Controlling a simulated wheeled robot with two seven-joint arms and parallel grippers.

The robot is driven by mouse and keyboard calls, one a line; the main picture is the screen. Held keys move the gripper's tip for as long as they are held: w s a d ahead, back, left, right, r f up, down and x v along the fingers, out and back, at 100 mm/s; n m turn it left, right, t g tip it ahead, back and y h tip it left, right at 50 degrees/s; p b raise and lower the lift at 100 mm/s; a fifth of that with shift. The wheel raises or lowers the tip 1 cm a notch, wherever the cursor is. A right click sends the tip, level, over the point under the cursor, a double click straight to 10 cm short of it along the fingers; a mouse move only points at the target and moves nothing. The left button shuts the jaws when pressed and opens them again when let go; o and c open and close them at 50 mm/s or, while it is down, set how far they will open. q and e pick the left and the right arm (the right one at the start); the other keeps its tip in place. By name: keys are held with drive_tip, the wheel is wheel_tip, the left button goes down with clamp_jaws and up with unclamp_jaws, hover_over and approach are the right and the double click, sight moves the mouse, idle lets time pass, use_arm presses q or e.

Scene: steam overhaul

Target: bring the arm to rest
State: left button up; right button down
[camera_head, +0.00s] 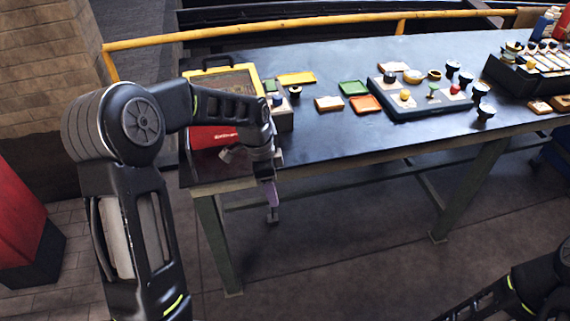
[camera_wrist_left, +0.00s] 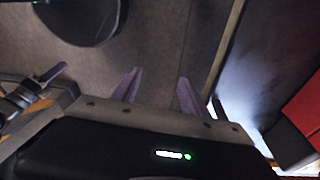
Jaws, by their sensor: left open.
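My left arm (camera_head: 132,190) comes in from the left and bends over in front of the workbench. Its gripper (camera_head: 271,205) hangs down just off the bench's front edge. In the left wrist view the two purple fingers (camera_wrist_left: 158,88) stand apart with nothing between them, above the floor. My right arm (camera_head: 525,290) shows only in part at the lower right of the head view, its gripper out of frame.
The dark workbench (camera_head: 330,130) carries a red and yellow case (camera_head: 215,137) near my left forearm, coloured trays, a board (camera_head: 425,105) with several knobs, and a parts rack (camera_head: 530,75). A yellow rail (camera_head: 300,22) runs behind. Floor in front is clear.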

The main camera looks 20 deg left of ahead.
use_arm(q)
drive_tip(key=d+f+n+t+h, duration=0.1)
drive_tip(key=d+f+n+t, duration=0.2)
drive_tip(key=d+f+n, duration=0.7)
drive_tip(key=s+d+f+n+g, duration=0.1)
drive_tip(key=s+d+f, duration=0.2)
drive_tip(key=s, duration=0.5)
drive_tip(key=s+d+f+n+g+h, duration=0.1)
drive_tip(key=s+d+f, duration=0.2)
drive_tip(key=s+f, duration=0.3)
drive_tip(key=s+d+f+n, duration=0.2)
drive_tip(key=s+d+f, duration=0.1)
drive_tip(key=s, duration=0.6)
drive_tip(key=shift+s+d+f+g, duration=0.3)
drive_tip(key=shift+f+g, duration=0.1)
drive_tip(key=shift+f, duration=0.25)
